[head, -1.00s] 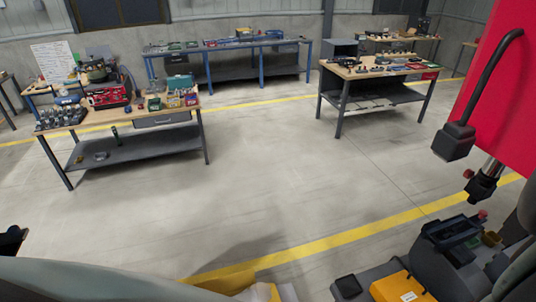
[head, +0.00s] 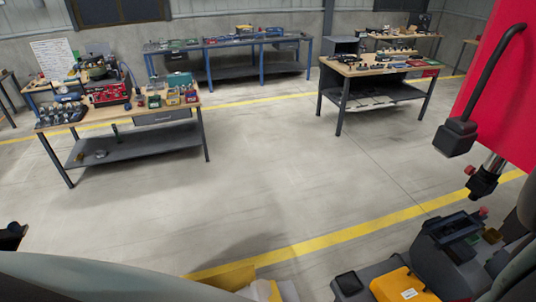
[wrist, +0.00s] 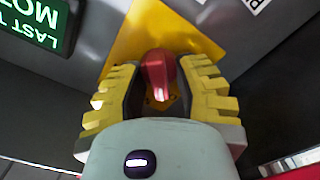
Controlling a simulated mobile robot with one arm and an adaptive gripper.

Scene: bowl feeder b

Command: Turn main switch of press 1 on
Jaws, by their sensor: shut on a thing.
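The main switch (wrist: 158,72) shows in the wrist view as a red handle on a yellow plate (wrist: 150,32) fixed to a grey panel. My gripper (wrist: 160,92) has its two yellow ridged fingers on either side of the red handle and is shut on it. The palm of the gripper hides the lower part of the plate. Neither the switch nor the gripper's fingers can be made out in the head view.
A green lit display (wrist: 38,22) sits on the panel beside the switch. In the head view, a red machine panel (head: 505,95) with a black handle stands at right. Workbenches (head: 135,150) stand at the back. The floor (head: 260,180) between is clear.

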